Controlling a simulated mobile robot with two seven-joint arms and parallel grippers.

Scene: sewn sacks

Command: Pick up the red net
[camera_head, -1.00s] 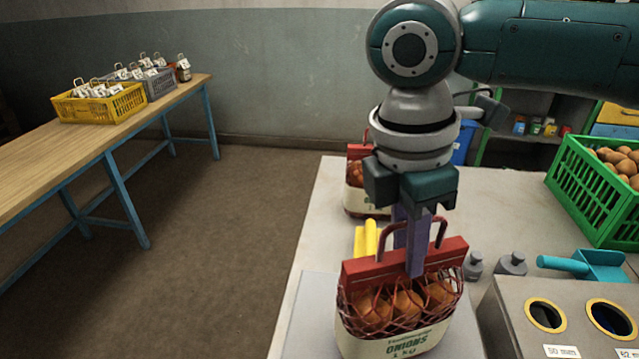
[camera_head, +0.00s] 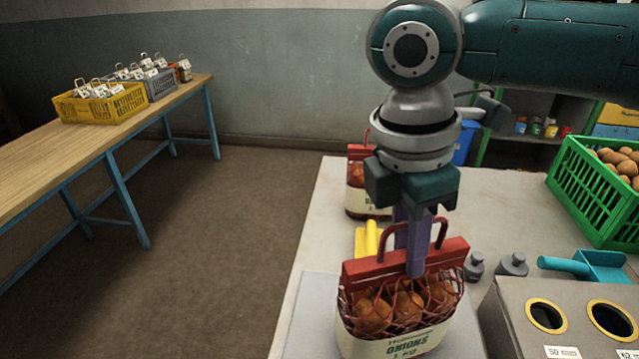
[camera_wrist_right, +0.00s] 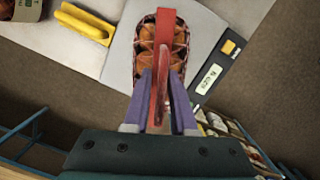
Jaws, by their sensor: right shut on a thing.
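The red net (camera_head: 405,300) of onions has a red top bar, a red handle and a cream label reading onions. It stands upright at the front of the grey table in the head view. In the right wrist view the red net (camera_wrist_right: 147,50) lies just beyond the fingers. My right gripper (camera_head: 412,262) comes down from above and is shut on the net's red handle. In the right wrist view my right gripper (camera_wrist_right: 160,112) has its fingers on both sides of the handle. Whether the net's base touches the surface is hidden. My left gripper is not in view.
Another red net (camera_head: 358,185) stands behind my gripper. A yellow-handled tool (camera_head: 368,238), grey weights (camera_head: 512,264), a teal scoop (camera_head: 590,266) and a metal box with round holes (camera_head: 560,318) are close by. A green crate (camera_head: 598,195) stands at right. A wooden table (camera_head: 60,165) is at left.

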